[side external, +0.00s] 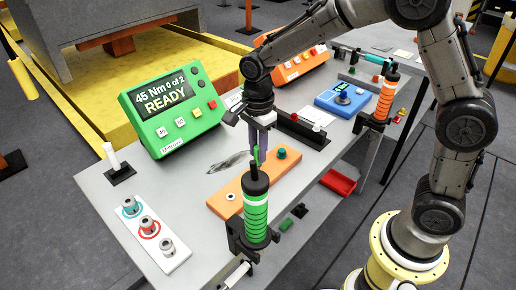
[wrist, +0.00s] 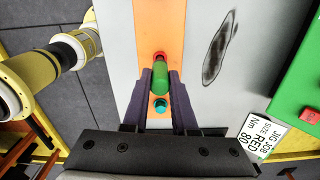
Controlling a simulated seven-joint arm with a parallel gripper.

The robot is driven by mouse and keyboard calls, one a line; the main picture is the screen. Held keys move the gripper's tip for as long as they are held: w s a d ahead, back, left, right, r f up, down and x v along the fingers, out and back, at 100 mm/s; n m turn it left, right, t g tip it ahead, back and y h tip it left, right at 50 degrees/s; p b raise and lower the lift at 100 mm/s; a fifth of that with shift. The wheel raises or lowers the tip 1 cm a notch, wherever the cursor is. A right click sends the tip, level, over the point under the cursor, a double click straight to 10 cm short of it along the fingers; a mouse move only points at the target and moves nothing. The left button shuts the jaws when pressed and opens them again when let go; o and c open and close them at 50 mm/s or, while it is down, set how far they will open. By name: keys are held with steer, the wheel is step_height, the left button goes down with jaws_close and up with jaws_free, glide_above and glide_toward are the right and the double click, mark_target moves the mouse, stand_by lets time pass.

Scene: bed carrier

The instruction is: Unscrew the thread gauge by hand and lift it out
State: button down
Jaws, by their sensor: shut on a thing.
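The thread gauge is a small green cylinder with a red end, seen in the wrist view (wrist: 160,83) between my purple fingertips. My gripper (wrist: 160,80) is shut on it. In the side external view my gripper (side external: 262,150) points down over the orange block (side external: 220,205), and a green bit of the gauge (side external: 256,155) shows by the fingers. A teal knob (side external: 281,153) stands on the block behind the gripper. The green-banded tool in front hides the gauge's lower part, so I cannot tell whether it is still seated in the block.
The green-banded tool (side external: 256,210) stands upright close in front of my gripper. The green READY controller (side external: 172,107) is at left, near a white strip with several metal sockets (side external: 149,229). An orange-banded tool (side external: 387,97) and blue device (side external: 345,97) are at right.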

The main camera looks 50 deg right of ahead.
steer(key=c, duration=1.3)
jaws_free()
jaws_close()
steer(key=shift+r, duration=0.25)
steer(key=shift+r, duration=3.5)
